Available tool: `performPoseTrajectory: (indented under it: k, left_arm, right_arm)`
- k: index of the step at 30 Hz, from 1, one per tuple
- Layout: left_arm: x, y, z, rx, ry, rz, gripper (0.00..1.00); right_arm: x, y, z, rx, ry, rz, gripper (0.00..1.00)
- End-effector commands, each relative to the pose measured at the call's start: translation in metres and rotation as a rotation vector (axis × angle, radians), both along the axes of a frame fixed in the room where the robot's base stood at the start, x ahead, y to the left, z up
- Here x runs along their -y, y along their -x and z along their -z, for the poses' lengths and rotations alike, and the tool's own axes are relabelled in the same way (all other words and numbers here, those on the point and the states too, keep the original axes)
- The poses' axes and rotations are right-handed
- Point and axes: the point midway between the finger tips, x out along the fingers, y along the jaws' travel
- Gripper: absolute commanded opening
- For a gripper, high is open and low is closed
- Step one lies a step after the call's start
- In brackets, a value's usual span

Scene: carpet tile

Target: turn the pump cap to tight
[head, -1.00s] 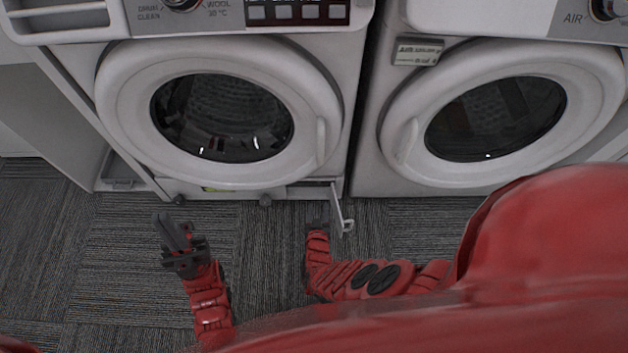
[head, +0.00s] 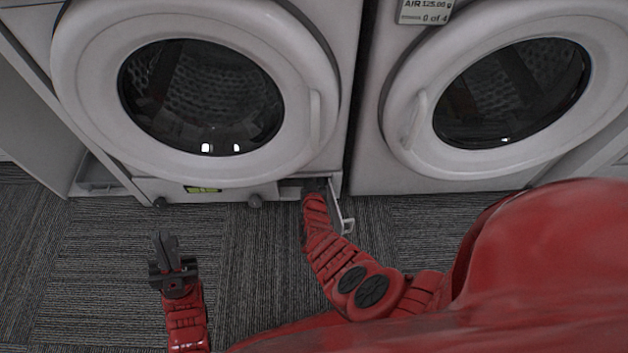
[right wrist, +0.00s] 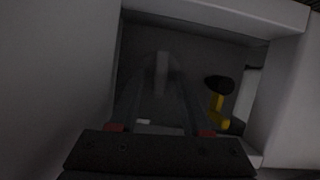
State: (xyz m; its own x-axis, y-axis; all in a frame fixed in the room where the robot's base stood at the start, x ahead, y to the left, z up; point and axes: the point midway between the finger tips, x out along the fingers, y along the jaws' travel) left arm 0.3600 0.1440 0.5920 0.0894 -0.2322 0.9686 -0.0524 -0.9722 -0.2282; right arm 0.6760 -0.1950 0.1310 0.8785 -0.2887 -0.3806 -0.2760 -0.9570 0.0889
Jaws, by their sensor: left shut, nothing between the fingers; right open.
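The pump opening (right wrist: 205,45) is a dark recess low on the front of the left washing machine. In the right wrist view a dim grey upright shape (right wrist: 161,72), which looks like the grip of the pump cap, stands in it. My right gripper (right wrist: 158,90) reaches into the recess, open, with its fingers to either side of that shape; the dark picture does not show whether they touch it. In the head view the right gripper (head: 316,186) is mostly hidden at the opening. My left gripper (head: 166,240) is shut and empty above the carpet.
The small flap (head: 341,213) stands open at the right of the recess. A yellow piece with a black top (right wrist: 217,102) lies right of my fingers. A second machine (head: 450,177) stands to the right. The carpet (head: 100,260) is clear.

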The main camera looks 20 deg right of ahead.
Motion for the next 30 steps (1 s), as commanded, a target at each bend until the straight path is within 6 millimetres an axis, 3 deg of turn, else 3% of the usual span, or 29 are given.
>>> performPoseTrajectory:
  k: [6,14,30]
  left_arm:
    - [0.0001,0.0001,-0.0005,0.000,0.000,0.000,0.00]
    - [0.0000,0.0001,-0.0004,0.000,0.001,0.000,0.00]
    - [-0.0011,0.0006,-0.0029,0.001,0.007,-0.002,0.00]
  right_arm:
    - [-0.0001,0.0000,-0.0004,0.000,0.000,0.000,0.46]
    - [-0.0004,0.0001,-0.0002,-0.001,-0.001,-0.001,0.00]
    - [0.0008,0.0014,0.0003,0.024,-0.095,-0.002,0.00]
